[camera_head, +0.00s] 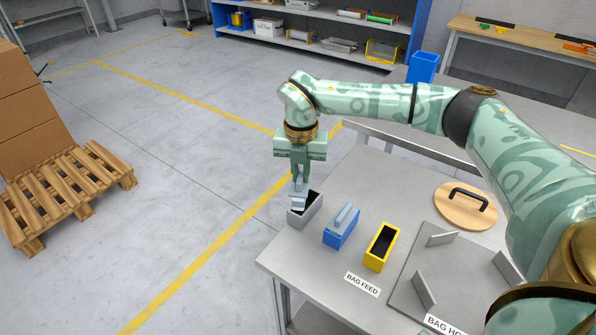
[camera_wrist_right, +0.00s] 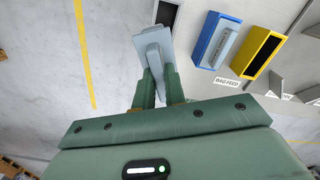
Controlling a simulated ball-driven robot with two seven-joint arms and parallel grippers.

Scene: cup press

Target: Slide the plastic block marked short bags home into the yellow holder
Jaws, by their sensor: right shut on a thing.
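My right gripper (camera_head: 299,181) points down and is shut on a pale grey-blue plastic block (camera_head: 298,201). In the wrist view the block (camera_wrist_right: 151,44) shows between the fingers (camera_wrist_right: 158,85); no marking on it is legible. The block is at the grey holder (camera_head: 308,216), overlapping its near left part in the head view; I cannot tell whether they touch. The yellow holder (camera_head: 373,263) stands to the right with a dark, empty slot; it also shows in the wrist view (camera_wrist_right: 246,69). My left gripper is not in view.
A blue holder (camera_head: 338,241) with another pale block (camera_head: 346,217) in it stands between the grey and yellow holders. A BAG FEED label (camera_head: 362,284) lies in front. A grey plate with upright fins (camera_head: 405,285) and a wooden lid (camera_head: 463,213) are at the right.

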